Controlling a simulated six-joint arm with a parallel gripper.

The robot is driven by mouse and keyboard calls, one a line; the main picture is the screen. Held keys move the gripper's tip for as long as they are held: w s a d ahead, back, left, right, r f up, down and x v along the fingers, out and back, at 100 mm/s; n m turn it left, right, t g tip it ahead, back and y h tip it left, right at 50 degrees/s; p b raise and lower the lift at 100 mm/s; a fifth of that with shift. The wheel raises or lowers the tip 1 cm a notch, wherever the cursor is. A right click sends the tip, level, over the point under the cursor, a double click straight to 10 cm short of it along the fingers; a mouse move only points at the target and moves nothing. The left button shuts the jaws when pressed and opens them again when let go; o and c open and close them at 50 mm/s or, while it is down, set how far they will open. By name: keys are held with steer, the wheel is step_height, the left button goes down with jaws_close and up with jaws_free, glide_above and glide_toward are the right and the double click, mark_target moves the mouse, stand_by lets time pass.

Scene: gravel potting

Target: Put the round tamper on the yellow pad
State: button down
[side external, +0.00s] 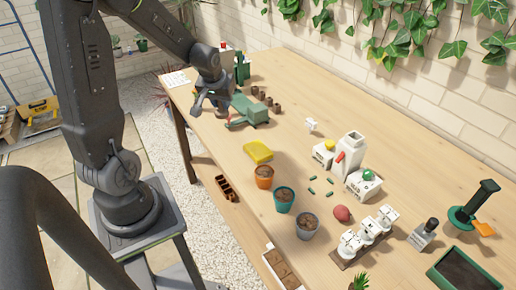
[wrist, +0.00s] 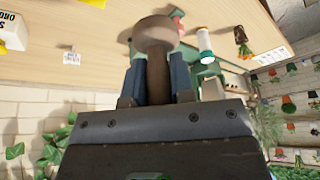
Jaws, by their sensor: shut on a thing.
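My gripper (side external: 208,104) is above the far left end of the wooden table in the side view. In the wrist view, my gripper (wrist: 158,82) is shut on the brown handle of the round tamper (wrist: 156,34), whose wide round head sticks out beyond the fingers. The tamper cannot be clearly made out in the side view. The yellow pad (side external: 258,151) lies flat on the table near its front edge, to the right of and apart from my gripper. Nothing is seen on the pad.
A green device (side external: 250,110) stands between my gripper and the pad. An orange pot (side external: 264,177), a teal pot (side external: 284,200) and a grey pot (side external: 307,226) stand in a row right of the pad. A white jug (side external: 349,152) stands farther back.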

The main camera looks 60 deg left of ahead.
steer(key=shift+f, duration=0.2)
steer(key=w+d+f, duration=0.4)
steer(key=w+d, duration=0.1)
steer(key=w+d+f, duration=0.2)
steer(key=w, duration=0.1)
steer(key=shift+d+f, duration=0.25)
steer(key=shift+f, duration=2.05)
steer(key=shift+f, duration=0.15)
steer(key=c, duration=1)
jaws_free()
